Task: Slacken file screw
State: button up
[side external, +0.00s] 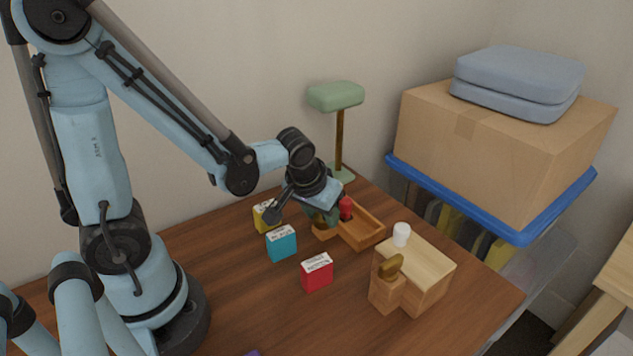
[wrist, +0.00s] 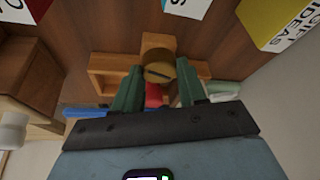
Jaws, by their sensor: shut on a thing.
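A brass screw knob (wrist: 160,72) with a slotted head shows in the wrist view, in front of a small wooden block (wrist: 158,42) on a wooden tray (side external: 362,235). My gripper (wrist: 159,80) has its green fingers on either side of the knob and is shut on it. In the side view my gripper (side external: 320,216) hides most of this knob. A red piece (side external: 346,208) stands at the tray, right beside my gripper; it also shows between the fingers in the wrist view (wrist: 153,96). A second brass knob (side external: 390,265) is on a wooden box (side external: 428,292) to the right.
Yellow (side external: 263,217), teal (side external: 281,244) and red (side external: 317,272) labelled blocks stand left and in front of the tray. A white cylinder (side external: 401,234) sits on the wooden box. A green-topped stand (side external: 337,97) is behind. The table's front left is mostly clear.

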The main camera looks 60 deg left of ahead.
jog(key=n+g+y, duration=0.1)
jog(key=n, duration=0.3)
jog(key=shift+w+d+n, duration=0.1)
jog(key=shift+n, duration=0.3)
dwell(0.4)
jog(key=o, duration=1.1)
jog(key=shift+y, duration=0.3)
jog(key=shift+c, duration=0.2)
